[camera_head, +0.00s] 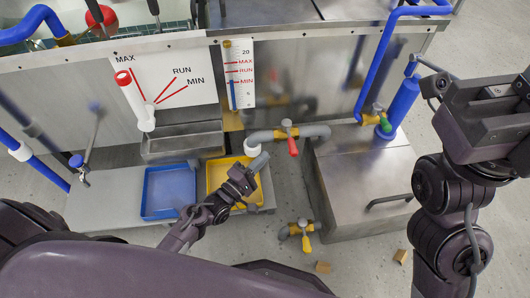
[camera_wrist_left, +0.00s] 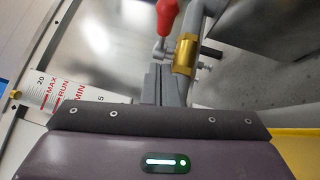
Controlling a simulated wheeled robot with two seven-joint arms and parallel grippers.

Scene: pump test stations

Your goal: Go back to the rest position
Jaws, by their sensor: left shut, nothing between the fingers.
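My left gripper (camera_head: 259,162) reaches in from the lower left, over the yellow tray (camera_head: 218,166), with its grey fingers together and empty. In the left wrist view the shut fingers (camera_wrist_left: 158,84) point toward a valve with a red handle (camera_wrist_left: 167,18) and a brass body (camera_wrist_left: 186,55). The red handle (camera_head: 292,146) also shows in the head view, just right of the fingertips; I see no clear contact. My right arm (camera_head: 450,190) stands folded upward at the right edge. Its fingers cannot be made out.
A blue tray (camera_head: 170,192) lies left of the yellow one.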

